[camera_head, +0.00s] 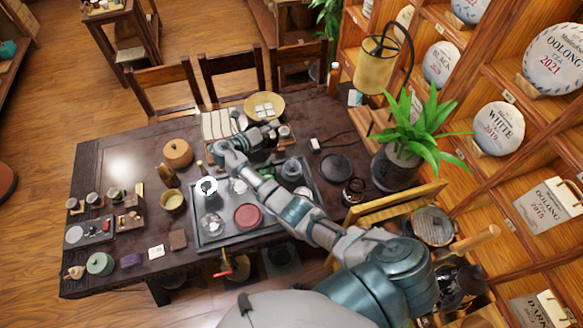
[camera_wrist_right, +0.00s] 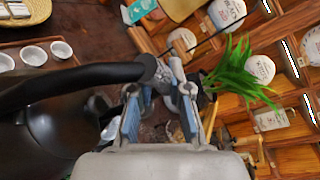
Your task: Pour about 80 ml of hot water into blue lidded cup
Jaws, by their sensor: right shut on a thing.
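My right arm reaches over the table, and its gripper (camera_head: 274,133) is small and partly covered at the far side of the tray. In the right wrist view the gripper (camera_wrist_right: 163,80) is shut on the black handle of a kettle (camera_wrist_right: 55,125). The kettle's dark body fills the left of that view; its spout is not clear there. In the head view I cannot make out the kettle apart from the arm. My left gripper is not in view.
White cups (camera_wrist_right: 34,55) are beside the kettle. A potted plant (camera_head: 395,160) and a lamp (camera_head: 377,65) stand at the right. A round basket (camera_head: 281,98) lies at the back.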

